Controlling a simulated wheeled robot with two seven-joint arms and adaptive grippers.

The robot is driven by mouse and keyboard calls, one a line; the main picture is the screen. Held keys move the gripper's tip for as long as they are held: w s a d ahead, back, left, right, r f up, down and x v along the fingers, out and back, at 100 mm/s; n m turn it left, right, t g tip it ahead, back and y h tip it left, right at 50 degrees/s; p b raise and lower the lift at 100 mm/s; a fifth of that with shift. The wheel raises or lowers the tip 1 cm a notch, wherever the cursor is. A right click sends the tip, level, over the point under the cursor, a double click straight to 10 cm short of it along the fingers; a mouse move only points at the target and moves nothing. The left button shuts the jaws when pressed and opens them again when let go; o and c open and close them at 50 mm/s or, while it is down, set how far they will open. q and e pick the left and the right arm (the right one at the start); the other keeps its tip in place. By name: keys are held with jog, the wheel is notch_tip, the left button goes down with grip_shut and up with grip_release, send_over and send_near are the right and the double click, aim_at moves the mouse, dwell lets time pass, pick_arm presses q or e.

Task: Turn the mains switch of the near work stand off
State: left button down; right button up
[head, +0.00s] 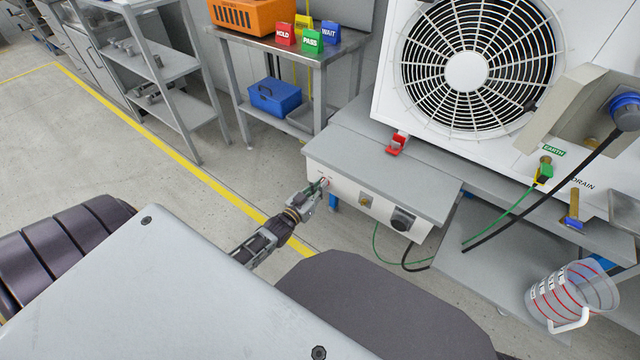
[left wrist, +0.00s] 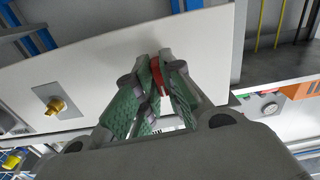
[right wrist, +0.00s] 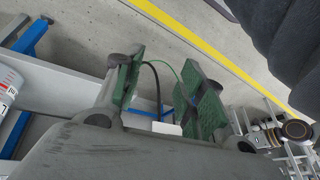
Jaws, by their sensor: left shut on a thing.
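The near work stand (head: 380,170) has a pale front panel below its grey top. At the left end of that panel is a small red switch handle (left wrist: 157,72), mostly covered by my fingers. My left gripper (head: 322,187) is at that end of the panel; in the left wrist view its green-padded fingers are closed on the red handle. Which way the handle points is hard to tell. My right gripper (right wrist: 165,85) shows only in its own wrist view, with its fingers apart and nothing between them.
A brass knob (head: 365,202) and a black socket (head: 402,219) sit further right on the panel. A red clip (head: 397,143) lies on the stand top, before the white fan unit (head: 388,75). A measuring jug (head: 572,292) stands low right. Floor is clear at left.

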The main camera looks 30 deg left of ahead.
pick_arm(q)
jog(key=n+p, duration=0.3)
jog(key=n, duration=0.2)
jog(key=shift+n+p, duration=0.3)
jog(key=shift+p, duration=0.05)
pick_arm(e)
jog(key=shift+s+d+r+g+h, duration=0.25)
jog(key=shift+d+g, duration=0.1)
jog(key=shift+d, duration=0.15)
jog(key=shift+s+d+r+g+h, duration=0.15)
jog(key=shift+d+r+g+h, duration=0.1)
jog(key=shift+d+g, duration=0.15)
jog(key=shift+w, duration=0.15)
pick_arm(q)
jog(key=c, duration=1.5)
grip_release()
jog(key=shift+c, duration=0.2)
pick_arm(e)
jog(key=shift+w+r, duration=0.1)
pick_arm(q)
jog(key=s, duration=1.2)
jog(key=shift+a, duration=0.45)
